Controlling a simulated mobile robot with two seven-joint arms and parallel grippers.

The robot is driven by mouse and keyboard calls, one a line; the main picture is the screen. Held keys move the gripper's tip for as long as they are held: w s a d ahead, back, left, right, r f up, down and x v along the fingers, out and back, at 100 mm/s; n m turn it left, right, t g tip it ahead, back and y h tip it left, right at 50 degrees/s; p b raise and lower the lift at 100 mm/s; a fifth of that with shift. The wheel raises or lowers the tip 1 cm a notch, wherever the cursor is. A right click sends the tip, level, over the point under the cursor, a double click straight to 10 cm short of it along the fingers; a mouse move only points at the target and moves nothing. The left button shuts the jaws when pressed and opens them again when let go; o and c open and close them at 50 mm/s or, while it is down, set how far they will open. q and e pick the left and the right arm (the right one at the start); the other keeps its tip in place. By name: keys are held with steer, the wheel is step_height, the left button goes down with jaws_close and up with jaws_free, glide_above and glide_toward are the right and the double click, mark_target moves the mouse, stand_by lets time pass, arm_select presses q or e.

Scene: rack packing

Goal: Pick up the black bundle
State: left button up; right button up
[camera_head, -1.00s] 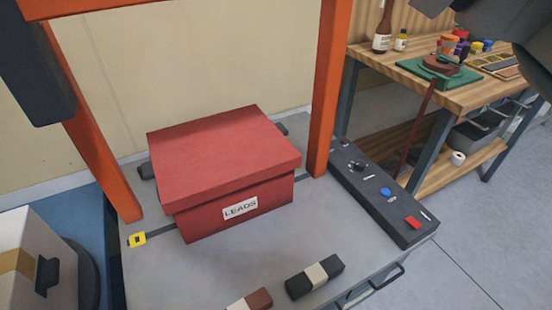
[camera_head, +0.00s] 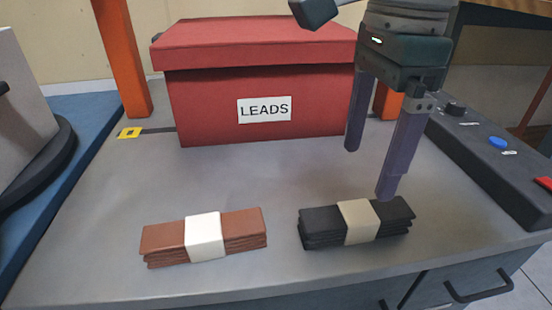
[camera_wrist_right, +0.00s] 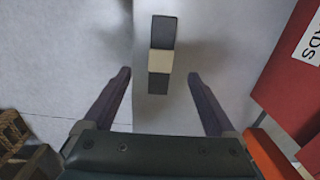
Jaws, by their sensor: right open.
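The black bundle (camera_head: 322,228) is a flat stack with a beige band round its middle. It lies on the grey tabletop near the front edge. My right gripper (camera_head: 370,172) is open and empty, fingers pointing down, above and just behind the bundle in the head view. In the right wrist view the bundle (camera_wrist_right: 159,85) lies ahead of the open fingers (camera_wrist_right: 163,74), in line with the gap between them and apart from both. My left gripper does not show.
A brown bundle (camera_head: 245,228) with a white band lies left of the black one. A red box labelled LEADS (camera_head: 200,110) stands behind. A dark control strip (camera_head: 500,165) with buttons runs along the right. Orange posts (camera_head: 121,55) flank the box. Bare tabletop (camera_head: 260,180) lies between box and bundles.

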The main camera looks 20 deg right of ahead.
mark_target(359, 212)
steer(key=shift+d+f, duration=0.35)
steer(key=shift+f, duration=0.1)
step_height(359, 212, down, 4)
steer(key=shift+a+f+b, duration=0.1)
steer(key=shift+a+b, duration=0.05)
steer(key=shift+b, duration=0.6)
steer(key=f+b, duration=0.2)
steer(key=f, duration=0.3)
steer(key=shift+d, duration=0.2)
steer(key=shift+c, duration=0.5)
jaws_close()
